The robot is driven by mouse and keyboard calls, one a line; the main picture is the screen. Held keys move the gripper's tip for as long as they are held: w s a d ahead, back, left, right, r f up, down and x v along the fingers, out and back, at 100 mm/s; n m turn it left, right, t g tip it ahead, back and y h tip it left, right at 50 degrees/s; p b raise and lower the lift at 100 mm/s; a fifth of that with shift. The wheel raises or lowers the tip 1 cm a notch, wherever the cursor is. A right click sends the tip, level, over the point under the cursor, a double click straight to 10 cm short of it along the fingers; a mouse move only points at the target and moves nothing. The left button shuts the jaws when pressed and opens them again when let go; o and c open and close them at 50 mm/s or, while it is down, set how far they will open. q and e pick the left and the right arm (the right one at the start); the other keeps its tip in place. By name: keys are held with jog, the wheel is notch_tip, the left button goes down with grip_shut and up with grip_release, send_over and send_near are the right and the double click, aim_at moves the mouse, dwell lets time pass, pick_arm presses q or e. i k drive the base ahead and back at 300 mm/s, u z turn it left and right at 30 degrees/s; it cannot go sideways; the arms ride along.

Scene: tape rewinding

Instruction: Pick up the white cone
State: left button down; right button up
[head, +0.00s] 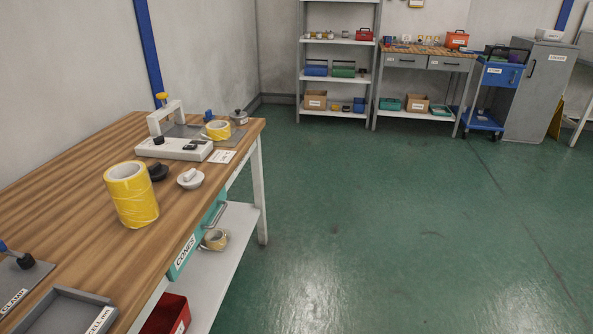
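The white cone (189,179) lies on the wooden workbench (60,190), near its right edge. It looks like a wide round base with a smaller raised part on top. A dark cone-like piece (158,172) sits just left of it. A tall yellow tape roll or stack of rolls (133,203) stands on the bench to its left and nearer to me. Neither of my grippers shows in the head view.
Behind the cone stands a white device (174,149) with a yellow knob and another yellow roll (217,130). A grey tray (65,312) and a clamp plate (18,283) lie at the near left. A teal drawer labelled CONES (187,253) hangs below. Floor at right is clear.

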aim_at(191, 179)
jog(key=z, duration=0.7)
jog(key=i, duration=2.9)
jog(key=u, duration=3.55)
